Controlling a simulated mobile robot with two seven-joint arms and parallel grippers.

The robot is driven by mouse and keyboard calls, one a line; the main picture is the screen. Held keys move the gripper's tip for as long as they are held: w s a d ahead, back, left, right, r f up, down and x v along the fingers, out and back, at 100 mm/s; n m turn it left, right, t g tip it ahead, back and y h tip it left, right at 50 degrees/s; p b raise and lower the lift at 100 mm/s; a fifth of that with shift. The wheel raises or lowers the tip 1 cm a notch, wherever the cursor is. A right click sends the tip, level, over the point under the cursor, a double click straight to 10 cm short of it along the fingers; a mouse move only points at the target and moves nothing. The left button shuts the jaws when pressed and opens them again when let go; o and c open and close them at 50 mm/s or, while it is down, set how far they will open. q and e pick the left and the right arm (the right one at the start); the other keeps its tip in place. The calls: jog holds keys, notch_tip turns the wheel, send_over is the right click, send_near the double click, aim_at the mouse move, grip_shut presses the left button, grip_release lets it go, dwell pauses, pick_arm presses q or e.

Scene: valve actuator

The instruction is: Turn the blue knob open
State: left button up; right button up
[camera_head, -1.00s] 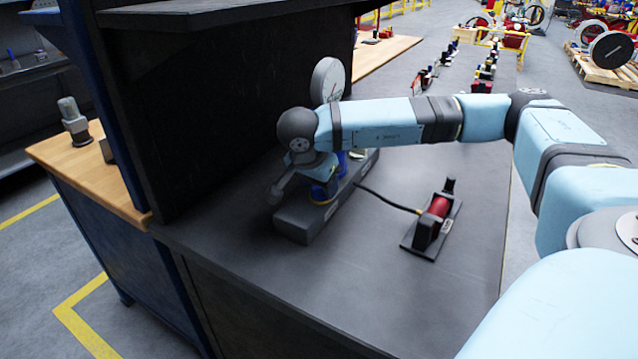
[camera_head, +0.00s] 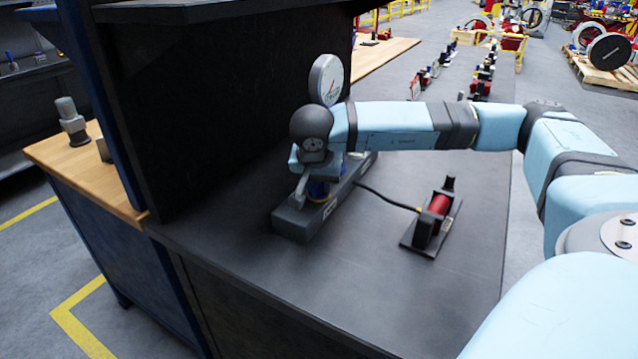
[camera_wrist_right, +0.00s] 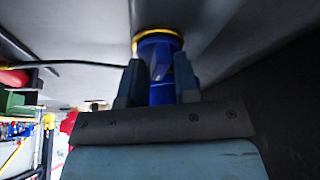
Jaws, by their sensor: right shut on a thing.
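The blue knob (camera_wrist_right: 160,52) shows in the right wrist view, with a yellow ring at its base, between the two fingers of my right gripper (camera_wrist_right: 160,84). My left gripper is in neither view.
A round gauge (camera_head: 327,79) stands behind my wrist. A cable runs from the block to a red cylinder device (camera_head: 437,210) on the right. A dark panel (camera_head: 220,110) rises at the left, under a shelf (camera_head: 190,12). The bench front is clear.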

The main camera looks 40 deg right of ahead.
jog(key=o, duration=0.9)
jog(key=shift+w+f, duration=0.1)
jog(key=shift+w, duration=0.05)
jog(key=p+v, duration=0.1)
jog(key=v, duration=1.3)
jog(key=shift+p, duration=0.4)
jog(key=shift+d, duration=0.1)
